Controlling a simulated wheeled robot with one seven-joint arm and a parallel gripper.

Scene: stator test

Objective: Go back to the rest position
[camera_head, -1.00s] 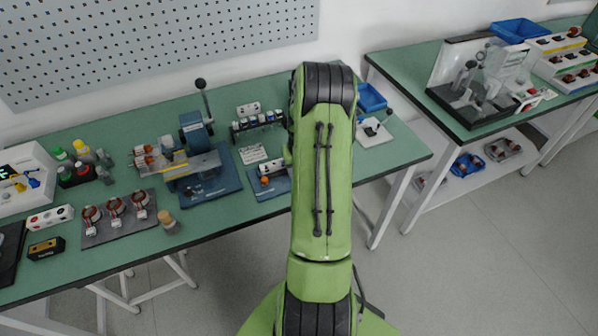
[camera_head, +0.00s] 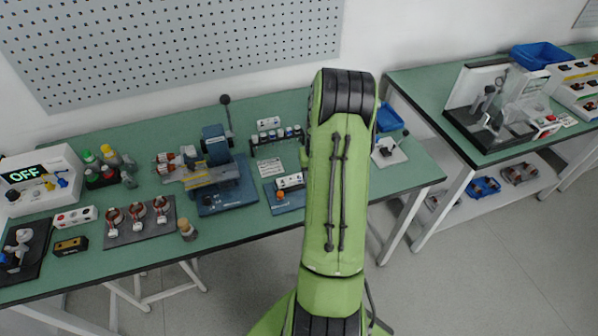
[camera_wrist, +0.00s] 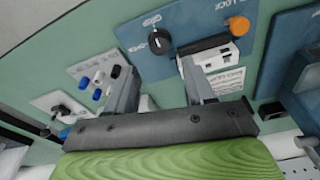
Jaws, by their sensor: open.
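My gripper (camera_wrist: 158,68) shows in the wrist view with its two fingers spread apart and nothing between them. It hangs over the green bench (camera_head: 250,222), beside a blue panel (camera_wrist: 205,25) with a black knob and an orange knob. Whether the fingertips touch anything cannot be told. In the head view my green arm reaches forward across the bench and hides the gripper.
A blue fixture with a lever (camera_head: 216,150) stands left of my arm. A dark mat with copper-wound parts (camera_head: 140,222) lies nearer the front edge. A display reading OFF (camera_head: 32,174) is at far left. A second bench (camera_head: 425,88) stands right, with floor between.

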